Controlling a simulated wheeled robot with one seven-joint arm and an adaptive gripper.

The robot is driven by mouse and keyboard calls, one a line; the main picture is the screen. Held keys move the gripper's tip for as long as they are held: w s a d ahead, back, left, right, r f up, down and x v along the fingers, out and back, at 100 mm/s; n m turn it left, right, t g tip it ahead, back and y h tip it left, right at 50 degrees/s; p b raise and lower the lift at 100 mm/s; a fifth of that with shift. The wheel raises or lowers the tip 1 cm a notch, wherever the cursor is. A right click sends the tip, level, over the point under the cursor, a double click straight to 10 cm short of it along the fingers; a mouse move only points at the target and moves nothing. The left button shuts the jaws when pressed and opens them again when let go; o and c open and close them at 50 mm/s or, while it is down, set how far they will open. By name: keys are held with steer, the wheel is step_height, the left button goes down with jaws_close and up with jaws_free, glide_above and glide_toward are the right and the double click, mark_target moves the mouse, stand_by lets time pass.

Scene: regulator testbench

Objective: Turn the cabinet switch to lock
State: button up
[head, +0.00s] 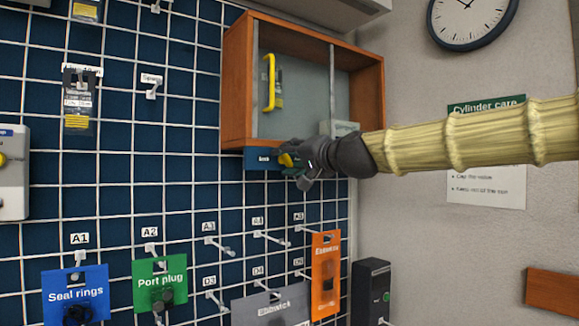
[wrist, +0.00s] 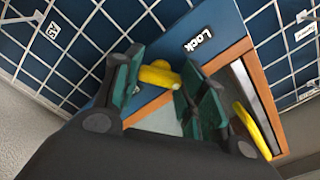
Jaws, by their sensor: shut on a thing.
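The wooden cabinet (head: 232,85) hangs on the blue grid wall, with a glass front and a yellow handle (head: 269,82). A blue strip (head: 256,160) with a label runs under it. The yellow switch knob (head: 287,160) sits on this strip, partly hidden by my gripper (head: 298,165) in the head view. In the wrist view the yellow knob (wrist: 158,75) lies between the green-padded fingers of my gripper (wrist: 157,88), which is shut on it. The word "Lock" (wrist: 198,41) shows on the blue strip beside the knob. The knob's exact angle to the label is hard to tell.
Below hang blue "Seal rings" (head: 75,292), green "Port plug" (head: 160,282) and orange (head: 326,273) packets on hooks. A black box (head: 372,290) stands at the lower right. A clock (head: 470,18) and a poster (head: 486,190) are on the grey wall.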

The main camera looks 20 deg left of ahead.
steer(key=shift+f+n+b, duration=0.15)
steer(key=shift+n+b, duration=0.35)
steer(key=shift+n, duration=0.6)
steer(key=o, duration=1)
steer(key=v, duration=1.2)
